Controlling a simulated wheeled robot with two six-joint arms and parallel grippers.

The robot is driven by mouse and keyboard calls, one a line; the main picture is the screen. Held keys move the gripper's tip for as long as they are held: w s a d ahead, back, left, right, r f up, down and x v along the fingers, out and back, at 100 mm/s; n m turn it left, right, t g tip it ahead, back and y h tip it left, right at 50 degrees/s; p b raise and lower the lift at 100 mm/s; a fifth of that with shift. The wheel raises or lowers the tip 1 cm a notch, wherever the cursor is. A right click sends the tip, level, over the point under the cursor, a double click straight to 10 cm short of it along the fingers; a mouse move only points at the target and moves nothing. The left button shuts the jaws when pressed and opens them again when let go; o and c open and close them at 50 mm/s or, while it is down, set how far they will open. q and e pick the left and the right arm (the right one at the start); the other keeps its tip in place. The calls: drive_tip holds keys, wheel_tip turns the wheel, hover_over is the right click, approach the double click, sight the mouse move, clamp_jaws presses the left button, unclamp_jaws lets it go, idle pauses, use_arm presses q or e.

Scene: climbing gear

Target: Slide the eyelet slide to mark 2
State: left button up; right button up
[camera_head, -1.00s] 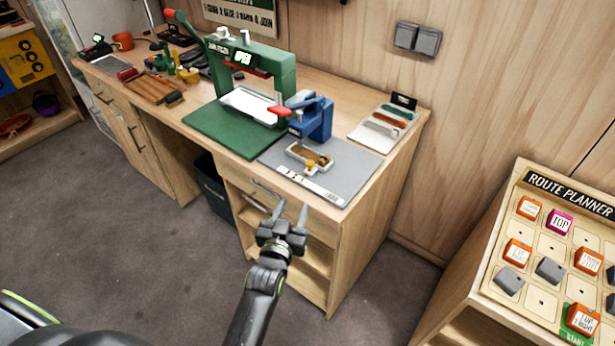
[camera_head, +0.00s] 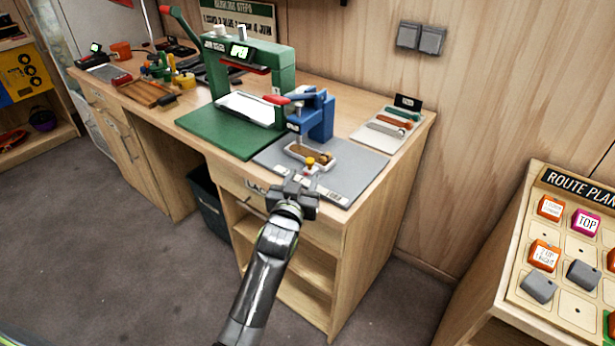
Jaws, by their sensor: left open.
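The eyelet slide (camera_head: 324,153) is a cream tray with a brown inside on the grey mat (camera_head: 365,168), beneath the blue eyelet press (camera_head: 318,116). A small yellow-orange knob (camera_head: 310,162) stands at its front edge. A white mark strip (camera_head: 330,195) lies in front of it, partly hidden by my gripper; I cannot read which mark the slide is at. My left gripper (camera_head: 306,173) is open at the bench's front edge, just in front of the knob. Its fingertips are hard to make out, and I cannot tell whether they touch the knob.
A green press (camera_head: 268,88) stands left of the blue one, with a green mat (camera_head: 225,132) before it. A pale tray (camera_head: 372,136) of coloured pieces lies to the right. The route planner board (camera_head: 560,310) stands at the far right.

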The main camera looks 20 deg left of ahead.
sight(309, 164)
use_arm(q)
drive_tip(key=w+b, duration=0.2)
drive_tip(key=w, duration=0.1)
drive_tip(key=shift+w+f, duration=0.15)
drive_tip(key=shift+w, duration=0.1)
drive_tip(key=shift+w+a+b, duration=0.1)
drive_tip(key=shift+w+b, duration=0.25)
drive_tip(key=shift+w, duration=0.25)
drive_tip(key=shift+r, duration=0.2)
clamp_jaws()
